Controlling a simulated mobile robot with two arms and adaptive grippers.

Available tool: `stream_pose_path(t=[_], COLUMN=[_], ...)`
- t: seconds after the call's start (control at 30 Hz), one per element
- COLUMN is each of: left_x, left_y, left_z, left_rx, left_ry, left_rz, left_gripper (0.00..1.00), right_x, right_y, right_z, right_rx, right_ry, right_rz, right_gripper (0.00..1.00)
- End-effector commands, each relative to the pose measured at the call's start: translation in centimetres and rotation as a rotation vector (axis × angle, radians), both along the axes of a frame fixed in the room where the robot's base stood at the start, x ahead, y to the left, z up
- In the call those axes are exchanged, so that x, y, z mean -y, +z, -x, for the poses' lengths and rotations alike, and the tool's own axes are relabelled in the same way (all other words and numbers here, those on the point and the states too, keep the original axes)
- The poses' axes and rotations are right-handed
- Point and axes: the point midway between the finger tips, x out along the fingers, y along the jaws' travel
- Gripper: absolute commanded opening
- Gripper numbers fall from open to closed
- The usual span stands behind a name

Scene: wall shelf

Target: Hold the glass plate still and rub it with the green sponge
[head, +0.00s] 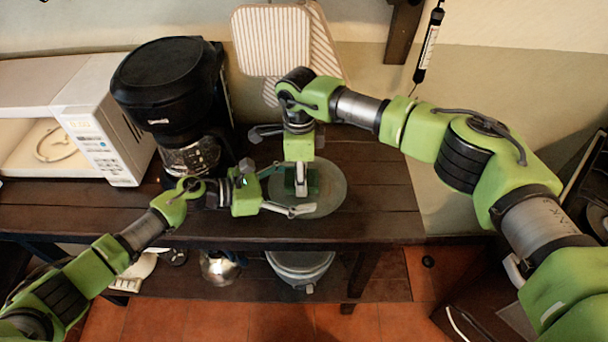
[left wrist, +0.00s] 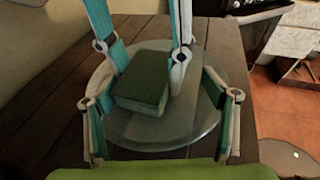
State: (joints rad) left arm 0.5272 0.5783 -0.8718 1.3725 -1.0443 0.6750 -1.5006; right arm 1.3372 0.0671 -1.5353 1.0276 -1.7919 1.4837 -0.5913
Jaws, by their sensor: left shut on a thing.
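The round glass plate (head: 333,192) lies flat near the front edge of the dark wooden shelf; it also shows in the left wrist view (left wrist: 190,125). My left gripper (head: 288,190) comes from the left, with one finger on either side of the plate's near part, shut on it. The green sponge (head: 313,183) is over the plate, left of its middle in the head view. My right gripper (head: 301,181) points down from above, its fingers on two sides of the sponge (left wrist: 143,90), shut on it. Whether the sponge's underside touches the glass is hard to tell.
A black coffee maker (head: 172,95) and a white microwave (head: 85,115) stand to the left. Striped boards (head: 272,40) lean on the wall behind. A pot (head: 300,268) sits on the lower shelf. The shelf top right of the plate (head: 385,200) is clear.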

Motion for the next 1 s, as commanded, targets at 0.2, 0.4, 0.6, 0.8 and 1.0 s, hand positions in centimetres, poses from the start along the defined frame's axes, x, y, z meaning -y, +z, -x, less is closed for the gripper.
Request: stream_pose_path(t=[0.2,0.4,0.6,0.8,1.0], left_x=[1.3,1.3,1.2,1.0,0.8], left_y=[-0.6,-0.6,-0.7,-0.8,-1.0], left_z=[1.7,1.7,1.6,1.6,1.4], left_rx=[-0.017,-0.018,-0.019,-0.02,-0.018], left_ry=[-0.043,-0.043,-0.04,-0.038,-0.033], left_rz=[0.004,0.004,0.003,0.0,-0.005], left_gripper=[0.6,0.6,0.6,0.6,0.6], right_x=[-1.3,-1.4,-1.3,-1.1,-1.0], right_y=[0.9,2.4,4.4,6.3,6.5], right_z=[-0.4,-0.4,-0.5,-0.5,-0.3], right_rx=[0.023,0.025,0.026,0.026,0.018], right_ry=[0.017,0.019,0.016,0.011,0.011], right_rz=[-0.029,-0.03,-0.029,-0.027,-0.023], right_gripper=[0.22,0.22,0.22,0.08,0.07])
